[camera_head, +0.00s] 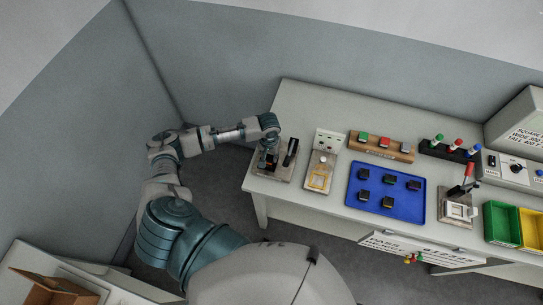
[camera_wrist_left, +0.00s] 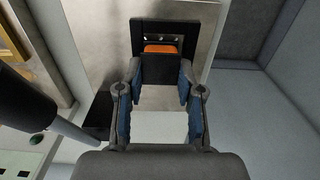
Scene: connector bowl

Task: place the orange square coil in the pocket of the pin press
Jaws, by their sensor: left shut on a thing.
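The pin press (camera_head: 287,175) stands at the left end of the table, with a metal base and an upright black lever (camera_head: 291,150). My left gripper (camera_head: 268,159) is low over its left part, pointing down. In the left wrist view, the gripper (camera_wrist_left: 160,88) is shut on the orange square coil (camera_wrist_left: 160,48), which shows a black block and an orange strip. The coil is at the black pocket (camera_wrist_left: 138,38) of the press, where small silver dots show. I cannot tell whether the coil is seated. My right gripper is not in view.
A second fixture (camera_head: 322,160) with a yellow square stands right of the press. A blue tray (camera_head: 400,207) holds several dark blocks. Further right are a red-handled fixture (camera_head: 456,211), a green bin (camera_head: 500,222) and a yellow bin. The table's left edge is close to the press.

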